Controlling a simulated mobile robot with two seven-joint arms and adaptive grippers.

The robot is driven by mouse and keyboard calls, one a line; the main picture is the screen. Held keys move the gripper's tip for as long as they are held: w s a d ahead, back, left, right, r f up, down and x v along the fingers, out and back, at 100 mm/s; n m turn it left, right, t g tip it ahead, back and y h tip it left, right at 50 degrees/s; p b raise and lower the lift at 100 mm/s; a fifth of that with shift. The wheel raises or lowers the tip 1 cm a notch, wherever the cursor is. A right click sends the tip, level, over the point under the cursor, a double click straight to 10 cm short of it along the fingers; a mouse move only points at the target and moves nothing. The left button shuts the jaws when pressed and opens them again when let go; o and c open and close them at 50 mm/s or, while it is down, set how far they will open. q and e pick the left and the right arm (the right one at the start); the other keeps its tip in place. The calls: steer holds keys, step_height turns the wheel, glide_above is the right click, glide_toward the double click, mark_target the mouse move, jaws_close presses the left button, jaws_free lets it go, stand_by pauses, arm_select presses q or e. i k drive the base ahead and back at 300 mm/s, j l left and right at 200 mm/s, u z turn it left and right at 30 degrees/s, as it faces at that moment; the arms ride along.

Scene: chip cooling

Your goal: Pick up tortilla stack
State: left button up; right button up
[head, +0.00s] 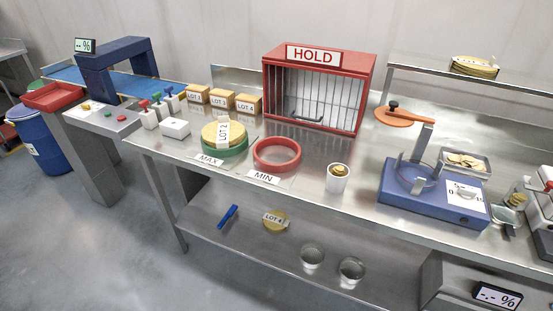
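A round yellow tortilla stack (209,132) lies on a green ring (232,153) behind the MAX label. A white tag marked LOT (223,132) hangs over it. Another yellow stack (283,226), tagged LOT 4, lies on the lower shelf. A third yellow stack (467,68) with a white tag lies on the raised shelf at the upper right. I cannot tell which stack the task means. Neither of my grippers is in view.
An empty red ring (277,166) lies beside the green one. A red HOLD cage (368,75) stands behind. A white cup (337,183) and a blue device (410,205) stand to the right. Several LOT boxes (219,98) stand behind. The steel table's front edge (300,205) is unobstructed.

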mark_target(224, 133)
steer(key=z, duration=0.25)
steer(key=j+z, duration=0.8)
steer(key=j, duration=0.15)
steer(key=k+j+z, duration=0.1)
steer(key=j+z, duration=0.15)
steer(key=j, duration=0.85)
